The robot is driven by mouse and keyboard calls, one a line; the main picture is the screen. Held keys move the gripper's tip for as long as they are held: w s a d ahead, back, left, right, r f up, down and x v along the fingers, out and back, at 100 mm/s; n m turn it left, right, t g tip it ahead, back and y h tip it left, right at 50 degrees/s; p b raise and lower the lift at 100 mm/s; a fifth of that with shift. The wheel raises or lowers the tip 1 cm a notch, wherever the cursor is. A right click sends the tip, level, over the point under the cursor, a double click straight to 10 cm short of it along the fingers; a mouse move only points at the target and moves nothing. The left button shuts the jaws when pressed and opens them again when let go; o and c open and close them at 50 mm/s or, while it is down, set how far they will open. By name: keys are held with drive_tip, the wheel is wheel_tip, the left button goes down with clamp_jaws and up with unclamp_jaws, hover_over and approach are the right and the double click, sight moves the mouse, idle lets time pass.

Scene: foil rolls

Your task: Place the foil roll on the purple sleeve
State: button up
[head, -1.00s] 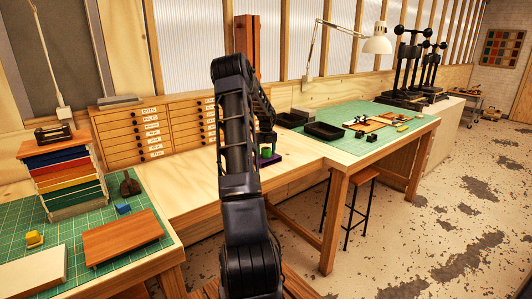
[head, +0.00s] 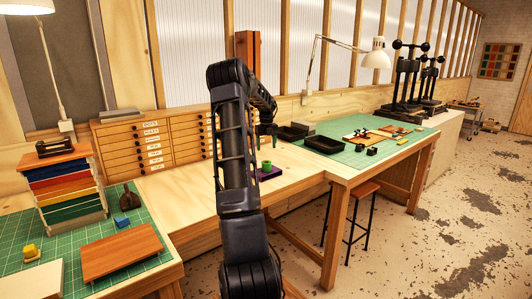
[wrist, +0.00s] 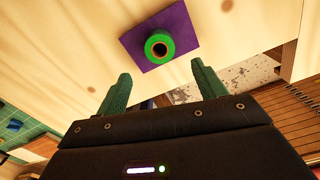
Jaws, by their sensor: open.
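The foil roll (wrist: 160,46), green with an orange-brown rim around a dark core, stands upright on the purple sleeve (wrist: 178,19) in the wrist view. The sleeve is a flat purple square, and the roll sits near its middle. In the head view the roll (head: 267,164) and the sleeve (head: 272,174) lie on the wooden bench, partly beside my arm. My gripper (wrist: 160,76) is open and empty, its two green fingers spread. In the head view my gripper (head: 267,134) hangs above the roll, apart from it.
The wooden bench (head: 190,190) around the sleeve is mostly clear. A drawer cabinet (head: 150,148) stands behind it. Black trays (head: 325,145) and a green mat (head: 385,150) are to the right. A stack of coloured sheets (head: 65,190) stands at left.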

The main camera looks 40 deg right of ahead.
drive_tip(key=s+a+r+n+t, duration=0.1)
drive_tip(key=s+a+r+n, duration=0.4)
drive_tip(key=a, duration=0.5)
drive_tip(key=s+a+r+n+t, duration=0.1)
drive_tip(key=s+a+r+n, duration=0.1)
drive_tip(key=a+r+n, duration=0.6)
drive_tip(key=s+a+r+n, duration=0.2)
drive_tip(key=s+a+n, duration=0.25)
drive_tip(key=a, duration=0.85)
drive_tip(key=s+a+f+n+t, duration=0.1)
drive_tip(key=s+a+f+n, duration=0.1)
drive_tip(key=s+a+n, duration=0.8)
drive_tip(key=s+a+f+n+t, duration=0.1)
drive_tip(key=s+a+f+n, duration=0.1)
drive_tip(key=s+a+n, duration=0.8)
drive_tip(key=s+n, duration=0.1)
drive_tip(key=s, duration=0.2)
drive_tip(key=shift+s+a+f+t, duration=0.15)
drive_tip(key=shift+s+t, duration=0.15)
drive_tip(key=shift+s, duration=0.05)
